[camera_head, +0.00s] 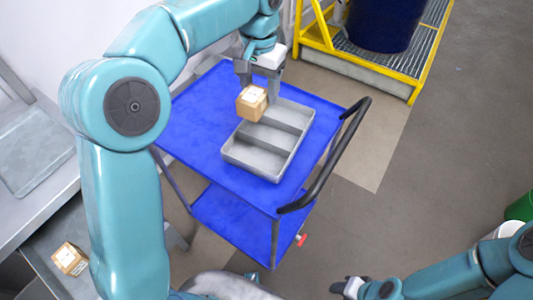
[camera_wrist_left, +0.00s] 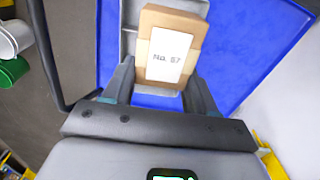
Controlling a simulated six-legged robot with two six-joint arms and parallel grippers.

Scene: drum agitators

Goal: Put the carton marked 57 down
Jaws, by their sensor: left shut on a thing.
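The carton (camera_head: 251,104) is a small brown box with a white label. In the left wrist view the label on the carton (camera_wrist_left: 170,52) reads "No. 57". My left gripper (camera_head: 258,84) is shut on it, with one finger on each side. The carton is in front of the grey divided tray (camera_head: 274,175) in the head view, by its far left part. I cannot tell whether its underside touches the tray. The tray lies on the blue cart (camera_head: 195,125), and its visible compartments look empty. My right gripper (camera_head: 350,287) is at the bottom edge, small and unclear.
The cart has a black handle (camera_head: 327,160) on its right side. Another carton (camera_head: 70,258) lies on a grey surface at the lower left. A yellow-framed platform (camera_head: 415,82) with a dark blue drum (camera_head: 383,22) stands behind. The cart's left top is clear.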

